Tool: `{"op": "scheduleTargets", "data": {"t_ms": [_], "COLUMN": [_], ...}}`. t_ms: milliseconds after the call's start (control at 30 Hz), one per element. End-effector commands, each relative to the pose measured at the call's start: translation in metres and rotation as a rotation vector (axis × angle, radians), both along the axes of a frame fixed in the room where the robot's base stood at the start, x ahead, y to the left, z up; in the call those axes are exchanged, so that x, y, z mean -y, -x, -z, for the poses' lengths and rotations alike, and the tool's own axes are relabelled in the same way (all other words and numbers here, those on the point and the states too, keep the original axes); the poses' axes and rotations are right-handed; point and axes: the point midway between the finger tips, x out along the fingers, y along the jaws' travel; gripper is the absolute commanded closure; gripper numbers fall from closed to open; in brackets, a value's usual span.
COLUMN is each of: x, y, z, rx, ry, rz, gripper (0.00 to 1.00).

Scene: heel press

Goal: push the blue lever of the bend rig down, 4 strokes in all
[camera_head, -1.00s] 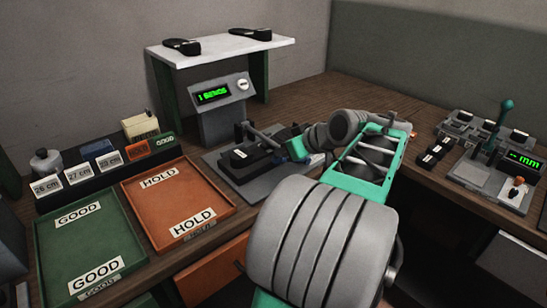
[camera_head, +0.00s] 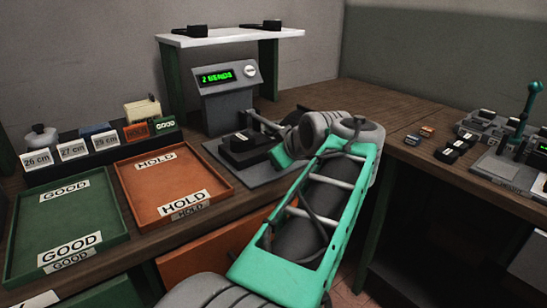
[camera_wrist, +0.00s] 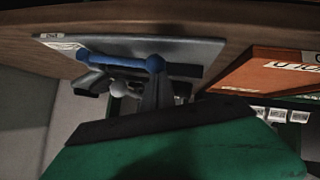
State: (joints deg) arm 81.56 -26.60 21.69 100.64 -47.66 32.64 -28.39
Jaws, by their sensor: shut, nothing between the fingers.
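The bend rig (camera_head: 262,172) is a grey plate on the bench with a black clamped piece on it. In the wrist view, which looks upside down, the blue lever (camera_wrist: 120,59) is a bar with rounded ends at the rig's plate (camera_wrist: 205,49). My gripper (camera_wrist: 157,82) is shut and empty, its grey fingers close to the lever's right end; I cannot tell whether they touch. My arm hides the lever and my fingertips in the head view.
The orange HOLD tray (camera_head: 227,187) and green GOOD tray (camera_head: 126,238) lie left of the rig. A white shelf (camera_head: 232,36) stands behind it. A control panel with a green-knobbed stick (camera_head: 527,108) is at the right. Small dark pieces (camera_head: 452,150) lie near it.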

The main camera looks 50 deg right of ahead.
Motion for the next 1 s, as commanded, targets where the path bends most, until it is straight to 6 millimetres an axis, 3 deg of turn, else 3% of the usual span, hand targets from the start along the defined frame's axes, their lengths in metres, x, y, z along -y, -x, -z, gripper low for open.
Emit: {"op": "scheduleTargets", "data": {"t_ms": [733,867,1000], "x": [-0.002,-0.007,-0.019], "y": [-0.001,-0.001,-0.002], "z": [0.01,-0.004,-0.036], "rx": [-0.003,-0.002,0.001], "ry": [-0.013,-0.009,0.001], "rz": [-0.003,-0.005,-0.009], "gripper": [1.0,1.0,1.0]}}
